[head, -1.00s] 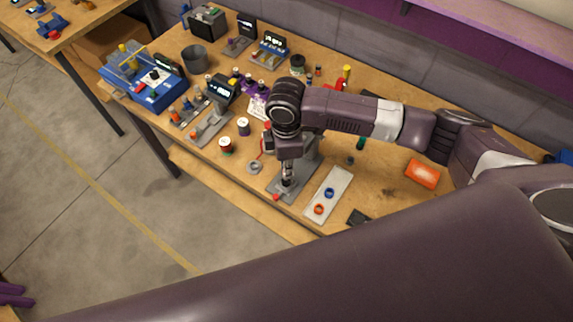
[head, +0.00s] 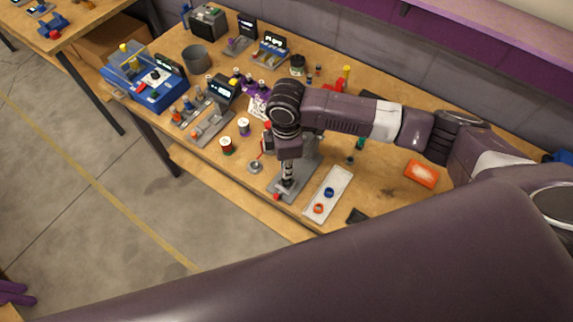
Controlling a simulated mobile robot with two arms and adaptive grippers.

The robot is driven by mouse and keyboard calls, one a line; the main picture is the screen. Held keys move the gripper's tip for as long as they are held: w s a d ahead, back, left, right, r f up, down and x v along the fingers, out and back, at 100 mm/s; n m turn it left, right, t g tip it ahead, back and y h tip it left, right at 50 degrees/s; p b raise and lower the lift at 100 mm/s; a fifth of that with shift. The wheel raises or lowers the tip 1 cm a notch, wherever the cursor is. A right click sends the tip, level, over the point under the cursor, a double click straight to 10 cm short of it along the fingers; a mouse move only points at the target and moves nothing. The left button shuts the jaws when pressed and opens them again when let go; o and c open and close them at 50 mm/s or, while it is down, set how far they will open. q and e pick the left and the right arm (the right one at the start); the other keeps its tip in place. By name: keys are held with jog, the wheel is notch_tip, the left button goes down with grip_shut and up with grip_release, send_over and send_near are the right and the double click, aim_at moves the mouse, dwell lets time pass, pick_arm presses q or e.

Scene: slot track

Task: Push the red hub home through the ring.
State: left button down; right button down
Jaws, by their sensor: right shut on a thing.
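The grey slot track (head: 308,160) lies near the table's front edge, running away from it under my right arm. My right gripper (head: 285,185) points down over the track's near end, shut. A small red part (head: 277,197), which looks like the red hub, shows at its fingertips, low on the plate. The fingers hide most of the hub, and I cannot make out the ring around it or how deep the hub sits. My left gripper is out of view.
Right of the track, a white tray (head: 339,183) holds a blue ring (head: 329,192) and an orange ring (head: 318,208). Spools (head: 226,146) and a small metal dish (head: 255,167) stand to the left. An orange box (head: 422,174) lies at right. My large dark arm link fills the foreground.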

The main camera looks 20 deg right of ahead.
jog(key=shift+f+b, duration=0.8)
jog(key=shift+f, duration=1.25)
jog(key=c, duration=1.8)
grip_release()
jog(key=shift+r, duration=0.1)
notch_tip(320, 180, up, 12)
jog(key=shift+f, duration=0.1)
